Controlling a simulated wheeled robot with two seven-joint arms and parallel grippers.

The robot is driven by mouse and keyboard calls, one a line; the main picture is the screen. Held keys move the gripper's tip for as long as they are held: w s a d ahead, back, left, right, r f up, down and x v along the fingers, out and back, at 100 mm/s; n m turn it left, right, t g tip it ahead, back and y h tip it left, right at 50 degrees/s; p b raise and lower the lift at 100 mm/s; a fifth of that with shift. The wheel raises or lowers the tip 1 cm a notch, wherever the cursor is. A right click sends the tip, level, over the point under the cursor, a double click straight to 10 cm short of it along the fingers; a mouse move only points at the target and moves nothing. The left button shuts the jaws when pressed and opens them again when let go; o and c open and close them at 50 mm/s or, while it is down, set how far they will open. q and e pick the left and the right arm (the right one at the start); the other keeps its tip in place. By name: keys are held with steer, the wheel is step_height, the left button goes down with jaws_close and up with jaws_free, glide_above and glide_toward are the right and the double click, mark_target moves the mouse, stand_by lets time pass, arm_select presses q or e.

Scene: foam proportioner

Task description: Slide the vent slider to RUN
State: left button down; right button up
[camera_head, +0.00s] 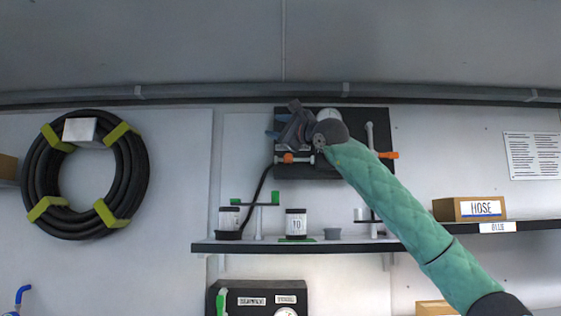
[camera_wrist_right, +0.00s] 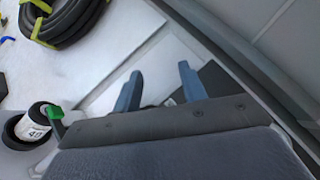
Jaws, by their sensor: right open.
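A dark panel (camera_head: 350,174) is mounted on the wall above the shelf. It carries a pale horizontal bar with an orange knob (camera_head: 288,158) at its lower left and an orange handle (camera_head: 390,155) at its right edge. I cannot tell which part is the vent slider, and no RUN mark is readable. My right gripper (camera_head: 278,127) is in front of the panel's upper left and hides part of it. In the right wrist view my right gripper (camera_wrist_right: 160,74) is open, with its two blue-grey fingers apart and nothing between them. My left gripper is in neither view.
A shelf (camera_head: 300,246) below the panel holds a labelled canister (camera_head: 296,223), small cups and a green-topped stand (camera_head: 259,215). A cardboard HOSE box (camera_head: 468,209) stands at the right. A coiled black hose (camera_head: 40,175) hangs at the left. A dark control box (camera_head: 262,297) is below the shelf.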

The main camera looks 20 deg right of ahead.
mark_target(288, 157)
steer(key=w+d+f+h, duration=0.1)
steer(key=d+f+h, duration=0.1)
steer(key=h, duration=0.1)
steer(key=w+d+f+g+h, duration=0.1)
steer(key=d+f+h, duration=0.1)
steer(key=h, duration=0.1)
steer(key=w+d+f+h, duration=0.2)
steer(key=shift+w+d+f+h, duration=0.1)
steer(key=shift+d+f+h, duration=0.2)
steer(key=shift+d+h, duration=0.1)
steer(key=w+p, duration=0.1)
steer(key=w, duration=0.1)
steer(key=w+p, duration=0.1)
steer(key=w, duration=0.1)
steer(key=w+p, duration=0.1)
steer(key=w, duration=0.1)
steer(key=shift+w+a+p, duration=0.3)
steer(key=shift+w, duration=0.05)
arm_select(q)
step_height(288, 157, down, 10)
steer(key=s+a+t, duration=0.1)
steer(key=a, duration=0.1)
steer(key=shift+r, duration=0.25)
arm_select(e)
steer(key=shift+w+a, duration=0.1)
steer(key=shift+w, duration=0.45)
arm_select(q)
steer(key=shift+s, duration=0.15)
arm_select(e)
jaws_close()
